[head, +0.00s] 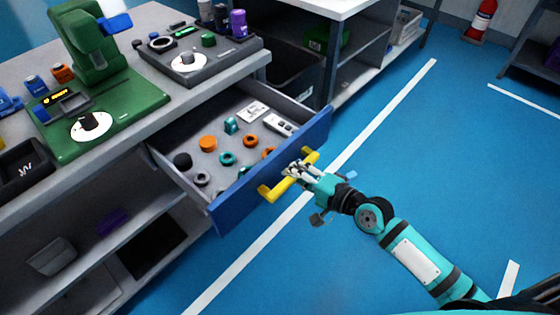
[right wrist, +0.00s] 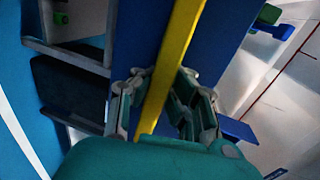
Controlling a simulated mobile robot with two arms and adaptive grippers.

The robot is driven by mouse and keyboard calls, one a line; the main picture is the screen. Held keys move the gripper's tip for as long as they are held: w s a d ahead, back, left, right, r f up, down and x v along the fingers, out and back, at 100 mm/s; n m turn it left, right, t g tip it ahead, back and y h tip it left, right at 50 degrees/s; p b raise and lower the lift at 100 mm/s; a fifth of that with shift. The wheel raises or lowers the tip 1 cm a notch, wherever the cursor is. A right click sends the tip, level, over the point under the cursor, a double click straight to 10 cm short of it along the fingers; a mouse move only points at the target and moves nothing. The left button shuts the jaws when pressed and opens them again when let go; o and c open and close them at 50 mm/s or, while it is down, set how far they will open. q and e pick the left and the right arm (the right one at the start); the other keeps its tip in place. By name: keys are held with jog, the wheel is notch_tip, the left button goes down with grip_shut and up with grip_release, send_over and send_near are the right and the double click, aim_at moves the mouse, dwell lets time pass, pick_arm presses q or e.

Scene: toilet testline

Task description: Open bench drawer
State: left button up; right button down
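The bench drawer (head: 222,214) is pulled out from under the bench top, with its blue front facing the aisle. A yellow bar handle (head: 274,191) runs across that front. My right gripper (head: 292,171) is at the handle, toward its right end, and looks shut on it. In the right wrist view, the fingers (right wrist: 162,92) sit on both sides of the yellow handle (right wrist: 174,55), close against it. Part of the handle is hidden by the fingers. My left gripper is not in view.
Several small orange, teal and black parts, including an orange one (head: 208,143), lie inside the drawer. A green press machine (head: 98,120) and a dark tray station (head: 205,64) stand on the bench top (head: 150,18). The blue floor (head: 430,150) in front is clear.

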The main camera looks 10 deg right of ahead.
jog(key=shift+v, duration=0.75)
jog(key=c, duration=1.3)
grip_release()
jog(key=shift+f, duration=0.1)
jog(key=shift+s, duration=0.1)
jog(key=v, duration=1.2)
